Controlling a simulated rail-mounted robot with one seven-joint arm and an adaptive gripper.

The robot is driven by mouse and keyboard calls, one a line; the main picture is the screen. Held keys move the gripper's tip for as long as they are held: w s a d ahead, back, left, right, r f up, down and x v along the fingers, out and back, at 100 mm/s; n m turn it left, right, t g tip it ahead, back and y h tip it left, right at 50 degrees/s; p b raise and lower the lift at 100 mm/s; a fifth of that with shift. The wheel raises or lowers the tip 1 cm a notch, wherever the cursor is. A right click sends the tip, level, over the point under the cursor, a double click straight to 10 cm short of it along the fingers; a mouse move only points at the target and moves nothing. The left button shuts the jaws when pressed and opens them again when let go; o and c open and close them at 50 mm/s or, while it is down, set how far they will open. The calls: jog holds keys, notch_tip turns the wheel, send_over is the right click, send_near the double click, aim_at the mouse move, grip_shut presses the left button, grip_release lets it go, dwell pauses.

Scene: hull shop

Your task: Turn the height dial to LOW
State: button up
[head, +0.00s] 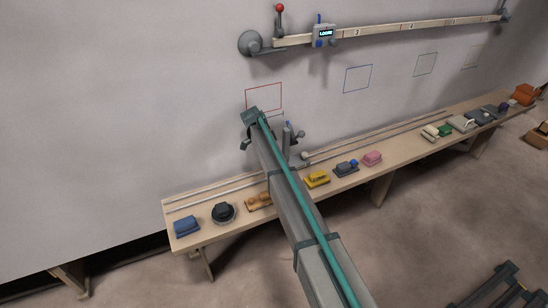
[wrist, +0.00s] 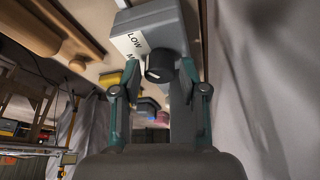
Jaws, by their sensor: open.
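The height dial (wrist: 159,66) is a round black knob on the face of a grey box (wrist: 160,22) in the wrist view. A white label (wrist: 134,42) beside it reads LOW, with a second word starting with M partly hidden by a finger. I cannot tell where the dial points. My gripper (wrist: 160,76) is open, with one finger on each side of the dial; contact is not clear. In the head view my arm reaches to the wall, and the dial cannot be made out there.
A grey upright post (head: 287,136) stands beside my arm's end. The long bench (head: 225,229) carries a blue cloth (head: 187,227), a yellow tool (head: 317,179), a pink block (head: 372,158) and other items. A rail (head: 375,31) with a display unit (head: 324,35) runs along the wall above.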

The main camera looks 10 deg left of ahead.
jog(key=v, duration=1.2)
